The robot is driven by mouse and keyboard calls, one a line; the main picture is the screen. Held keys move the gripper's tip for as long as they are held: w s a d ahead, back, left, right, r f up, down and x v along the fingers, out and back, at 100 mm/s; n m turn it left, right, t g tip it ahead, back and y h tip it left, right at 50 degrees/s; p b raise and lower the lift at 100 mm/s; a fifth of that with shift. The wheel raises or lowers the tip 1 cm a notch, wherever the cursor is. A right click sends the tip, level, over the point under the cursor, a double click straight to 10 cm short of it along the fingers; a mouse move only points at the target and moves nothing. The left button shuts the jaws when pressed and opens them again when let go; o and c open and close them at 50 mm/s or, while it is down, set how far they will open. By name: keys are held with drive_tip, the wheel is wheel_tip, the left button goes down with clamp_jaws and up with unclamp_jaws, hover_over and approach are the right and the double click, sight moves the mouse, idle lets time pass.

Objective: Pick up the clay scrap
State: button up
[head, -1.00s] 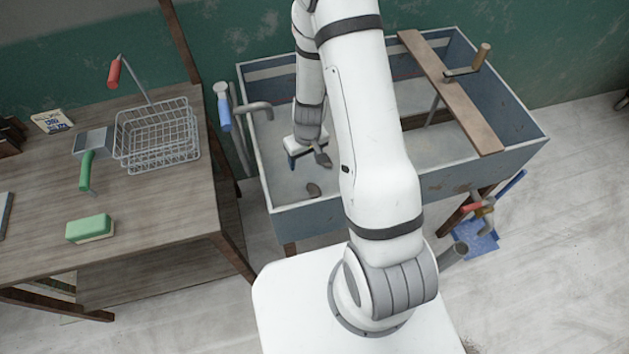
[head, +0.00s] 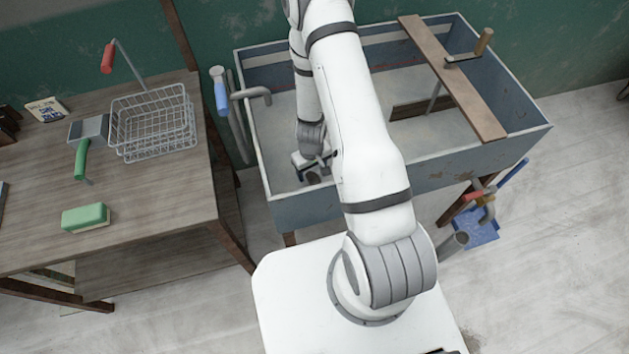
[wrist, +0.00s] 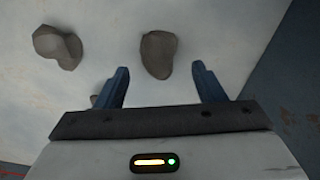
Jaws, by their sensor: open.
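A grey-brown clay scrap (wrist: 158,54) lies on the pale floor of the trough, just ahead of and roughly centred between my fingertips in the wrist view. My gripper (wrist: 160,68) is open, with its two blue fingers apart and nothing between them that I can see held. A second lump (wrist: 57,45) lies to the left, outside the fingers. A small part of a third lump (wrist: 95,100) shows beside the left finger, mostly hidden. In the head view my gripper (head: 311,163) is low inside the trough, with one scrap (head: 313,178) right by it, partly covered.
The blue-grey trough wall (head: 320,206) rises close on the near side; a wall also shows at right in the wrist view (wrist: 290,90). A wooden board (head: 455,80) crosses the trough at right. A table with a wire basket (head: 152,122) and green sponge (head: 85,218) stands left.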

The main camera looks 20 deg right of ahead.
sight(312, 175)
wheel_tip(312, 175, down, 3)
drive_tip(key=shift+d+f+b, duration=0.1)
drive_tip(key=shift+b, duration=0.95)
drive_tip(key=c, duration=1.1)
